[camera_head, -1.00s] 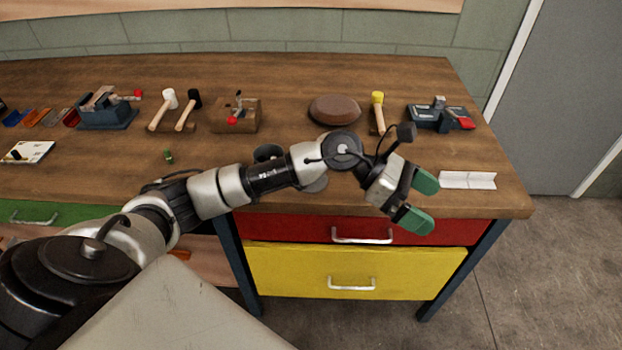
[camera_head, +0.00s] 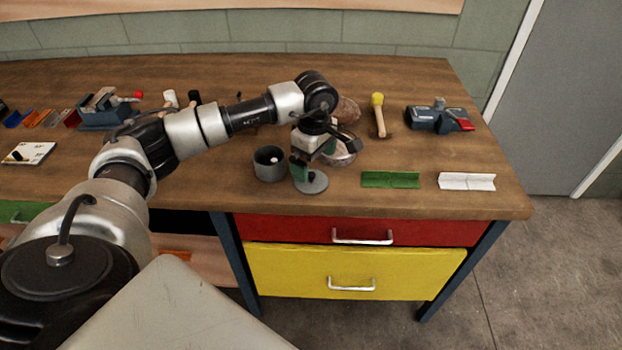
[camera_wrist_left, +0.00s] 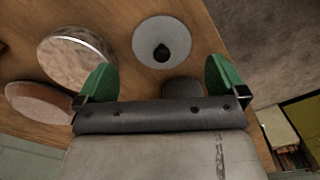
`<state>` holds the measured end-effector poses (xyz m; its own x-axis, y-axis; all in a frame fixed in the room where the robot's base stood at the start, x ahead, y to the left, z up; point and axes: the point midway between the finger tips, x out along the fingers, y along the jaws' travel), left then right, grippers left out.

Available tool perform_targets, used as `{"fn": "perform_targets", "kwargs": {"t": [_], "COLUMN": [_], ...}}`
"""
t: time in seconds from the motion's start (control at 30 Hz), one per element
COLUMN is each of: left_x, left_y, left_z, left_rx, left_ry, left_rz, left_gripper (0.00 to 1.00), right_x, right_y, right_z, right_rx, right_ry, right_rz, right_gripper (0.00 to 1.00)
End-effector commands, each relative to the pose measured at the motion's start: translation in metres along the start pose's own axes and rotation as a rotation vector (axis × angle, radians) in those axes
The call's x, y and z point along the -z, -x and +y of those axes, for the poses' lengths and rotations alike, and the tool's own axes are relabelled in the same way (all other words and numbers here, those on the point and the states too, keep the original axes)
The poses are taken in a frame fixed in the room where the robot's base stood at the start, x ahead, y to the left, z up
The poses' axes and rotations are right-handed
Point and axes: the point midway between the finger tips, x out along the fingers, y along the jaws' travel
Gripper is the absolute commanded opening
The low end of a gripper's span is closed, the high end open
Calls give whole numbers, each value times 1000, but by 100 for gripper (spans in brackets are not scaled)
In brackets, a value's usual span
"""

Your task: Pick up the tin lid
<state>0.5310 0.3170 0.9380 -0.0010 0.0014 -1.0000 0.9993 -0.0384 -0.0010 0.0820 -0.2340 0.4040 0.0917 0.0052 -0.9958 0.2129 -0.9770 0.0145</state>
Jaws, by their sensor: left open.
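The tin lid is a flat grey disc (camera_head: 312,184) lying on the wooden bench. In the left wrist view the lid (camera_wrist_left: 178,31) shows whole, with a dark round knob on top. My left gripper (camera_head: 313,160) has green fingers and hangs pointing down over the lid. In the left wrist view its fingers (camera_wrist_left: 163,78) are wide apart with nothing between them; the lid appears beyond them. An open dark grey tin (camera_head: 269,164) stands just left of the lid. My right gripper is not in view.
A round metal-rimmed dish (camera_head: 342,155) sits close behind the lid, partly hidden by my gripper; it shows in the wrist view (camera_wrist_left: 75,58). A brown round pad (camera_head: 347,110) lies behind it. Green (camera_head: 390,180) and white (camera_head: 467,181) angled strips lie to the right.

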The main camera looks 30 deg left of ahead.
Motion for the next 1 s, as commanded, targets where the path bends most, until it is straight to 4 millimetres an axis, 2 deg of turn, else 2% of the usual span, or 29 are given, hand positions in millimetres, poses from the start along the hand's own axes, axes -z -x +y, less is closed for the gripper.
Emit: {"fn": "perform_targets", "kwargs": {"t": [0.23,0.4,0.67,0.9,1.0], "left_x": [4,4,3,4,4], "left_y": [-30,-50,-53,-53,-53], "left_z": [-3,-2,-2,-2,-2], "left_rx": [4,2,-1,-1,-1], "left_ry": [1,1,0,0,0], "left_rz": [-1,-2,-2,-2,-2], "left_gripper": [100,100,100,65,62], "right_x": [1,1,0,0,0], "right_y": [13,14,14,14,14], "right_z": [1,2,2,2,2], "right_rx": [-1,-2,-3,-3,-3], "right_ry": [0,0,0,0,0], "right_rz": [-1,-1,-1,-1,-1], "right_gripper": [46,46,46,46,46]}}
